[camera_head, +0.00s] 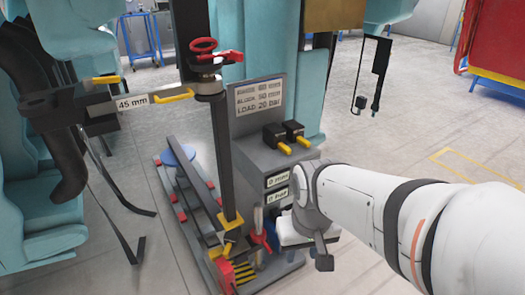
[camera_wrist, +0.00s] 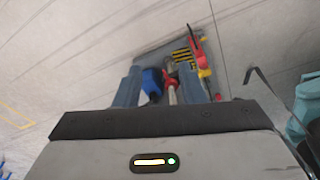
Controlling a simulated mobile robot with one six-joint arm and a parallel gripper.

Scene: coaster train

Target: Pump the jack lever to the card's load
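The card (camera_head: 259,97) is a grey plate on the jack stand and its bottom line reads LOAD 20 bar. Below it, one display (camera_head: 277,180) reads 0 mm and the other (camera_head: 277,196) reads 0 bar. A pale upright rod with a red part at its foot, which looks like the jack lever (camera_head: 258,218), stands low at the stand's front. It also shows in the wrist view (camera_wrist: 172,95). My gripper (camera_wrist: 162,82) is open, its fingers apart on either side of the rod and a blue part (camera_wrist: 152,82). Contact is not clear. In the head view its fingers are mostly hidden.
A 45 mm label (camera_head: 132,102) marks the side arm. Two yellow-tipped black switches (camera_head: 284,138) sit on the stand. Teal seats (camera_head: 290,70) stand behind.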

